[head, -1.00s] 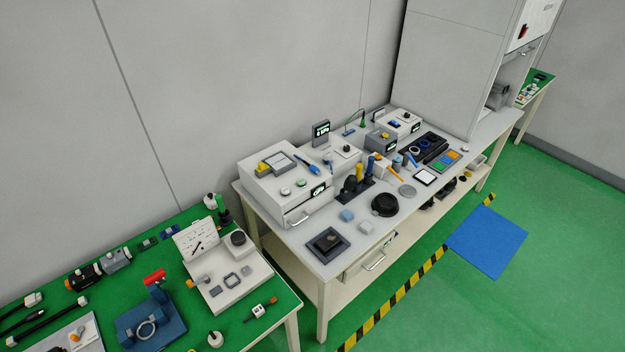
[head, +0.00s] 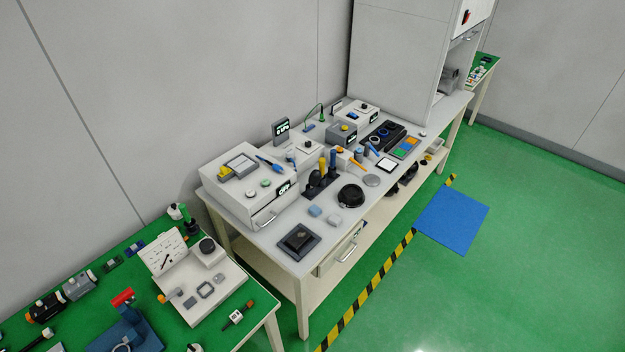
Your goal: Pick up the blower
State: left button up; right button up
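A dark rounded object (head: 315,181), possibly the blower, stands on the white workbench (head: 262,240). It is beside upright tools with yellow and blue handles (head: 323,167) in a black holder (head: 322,192). It is small in the head view, so I cannot be sure that it is the blower. Neither of my grippers shows in the head view.
A black round dish (head: 350,196), light blocks (head: 315,211) and a dark square tray (head: 299,240) lie near the bench front. A green-topped table (head: 262,307) stands at lower left. A blue mat (head: 452,220) and open green floor lie right of a striped floor line (head: 398,257).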

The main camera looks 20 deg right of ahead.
aim_at(314, 177)
jog(key=z, duration=0.25)
jog(key=k, duration=0.3)
jog(key=z, duration=3.1)
jog(key=i, duration=0.1)
jog(key=u, duration=1.7)
jog(key=i, duration=0.85)
jog(key=u, duration=0.9)
jog(key=i, duration=0.9)
jog(key=u, duration=0.85)
